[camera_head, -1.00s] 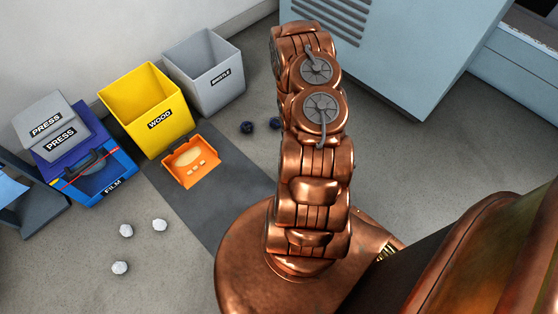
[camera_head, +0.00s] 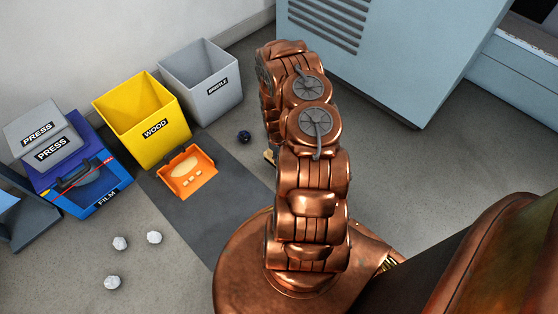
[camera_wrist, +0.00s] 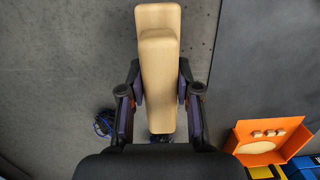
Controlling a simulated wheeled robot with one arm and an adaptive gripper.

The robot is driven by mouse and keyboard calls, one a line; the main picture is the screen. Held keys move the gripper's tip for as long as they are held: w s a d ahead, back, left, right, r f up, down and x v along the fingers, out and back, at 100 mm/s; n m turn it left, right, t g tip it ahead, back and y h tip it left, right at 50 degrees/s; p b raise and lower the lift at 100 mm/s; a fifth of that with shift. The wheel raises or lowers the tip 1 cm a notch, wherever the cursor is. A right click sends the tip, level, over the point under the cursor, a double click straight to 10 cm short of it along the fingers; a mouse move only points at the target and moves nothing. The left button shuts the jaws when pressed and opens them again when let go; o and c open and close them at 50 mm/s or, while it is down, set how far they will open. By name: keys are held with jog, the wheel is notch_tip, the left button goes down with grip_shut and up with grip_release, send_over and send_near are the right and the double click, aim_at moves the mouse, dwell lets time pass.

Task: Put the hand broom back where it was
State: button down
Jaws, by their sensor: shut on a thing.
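My gripper (camera_wrist: 157,97) is shut on the hand broom (camera_wrist: 160,65), a pale wooden piece standing lengthwise between the two dark fingers in the wrist view. Its bristles cannot be made out. In the head view my copper arm hides the gripper and most of the broom; a small tan bit (camera_head: 269,157) shows at the arm's left edge. The orange dustpan (camera_head: 205,161) lies on the dark floor strip in front of the yellow bin, left of my arm. It also shows at the lower right of the wrist view (camera_wrist: 243,132), apart from the broom.
A yellow WOOD bin (camera_head: 155,131) and a grey bin (camera_head: 217,89) stand behind the dustpan. A blue FILM box (camera_head: 100,195) and grey PRESS boxes (camera_head: 52,150) stand left. Several white crumpled lumps (camera_head: 120,243) and a dark blue clump (camera_head: 244,137) lie on the floor.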

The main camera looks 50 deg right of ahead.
jog(key=shift+w+d+f, duration=0.1)
jog(key=shift+w+d, duration=0.1)
jog(key=shift+w, duration=0.3)
jog(key=shift+w+d, duration=0.15)
jog(key=shift+w, duration=0.3)
notch_tip(320, 180, down, 4)
jog(key=shift+s+r+b, duration=0.15)
jog(key=shift+r+b, duration=0.05)
jog(key=shift+b, duration=0.95)
jog(key=shift+r, duration=0.1)
jog(key=c, duration=0.8)
grip_release()
